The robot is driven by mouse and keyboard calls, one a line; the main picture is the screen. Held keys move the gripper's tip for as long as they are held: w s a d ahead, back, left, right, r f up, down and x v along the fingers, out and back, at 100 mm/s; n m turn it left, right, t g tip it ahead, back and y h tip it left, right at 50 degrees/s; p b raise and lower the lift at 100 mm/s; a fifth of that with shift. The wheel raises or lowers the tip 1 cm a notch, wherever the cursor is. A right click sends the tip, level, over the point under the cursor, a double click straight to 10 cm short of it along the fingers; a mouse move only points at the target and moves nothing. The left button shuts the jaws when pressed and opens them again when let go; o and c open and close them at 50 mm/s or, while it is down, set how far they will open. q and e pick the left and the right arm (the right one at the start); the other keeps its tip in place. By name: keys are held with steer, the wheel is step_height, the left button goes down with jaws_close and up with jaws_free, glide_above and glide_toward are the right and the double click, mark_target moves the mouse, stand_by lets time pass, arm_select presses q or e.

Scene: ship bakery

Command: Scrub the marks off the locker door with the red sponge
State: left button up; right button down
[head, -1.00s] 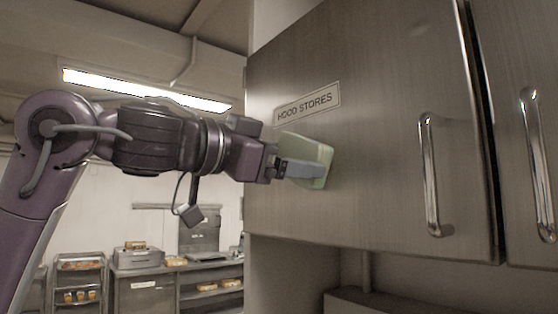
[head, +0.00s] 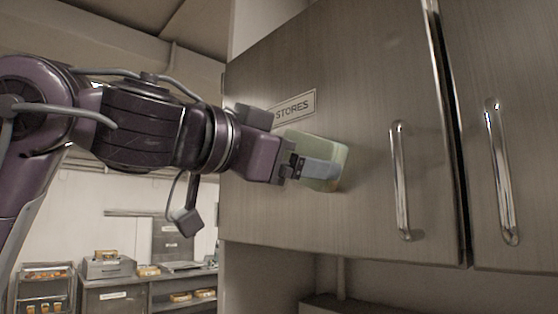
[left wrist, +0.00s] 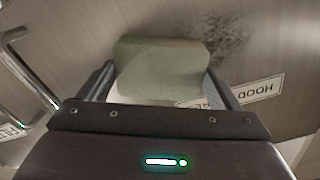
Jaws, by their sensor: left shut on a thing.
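The sponge in my left gripper (head: 316,168) is pale green, not red. The sponge (head: 340,160) is held upright against or very close to the locker door (head: 360,90); contact cannot be told for sure. In the left wrist view the sponge (left wrist: 160,65) sits between the two fingers. Dark smudgy marks (left wrist: 222,42) show on the door right beside the sponge there. In the head view the arm and sponge hide the marks. My right gripper is not in view.
A label plate (head: 294,107), partly hidden by my arm, is above the sponge. A vertical door handle (head: 400,180) stands out to the right, and a second door's handle (head: 501,170) is beyond it. A rack (head: 45,285) and counter (head: 120,284) stand far back left.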

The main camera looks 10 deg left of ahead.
arm_select(q)
steer(key=w+a+p, duration=0.2)
steer(key=w+a, duration=0.4)
steer(key=a, duration=0.2)
steer(key=shift+w+a, duration=0.25)
steer(key=shift+w, duration=0.15)
stand_by(5.0)
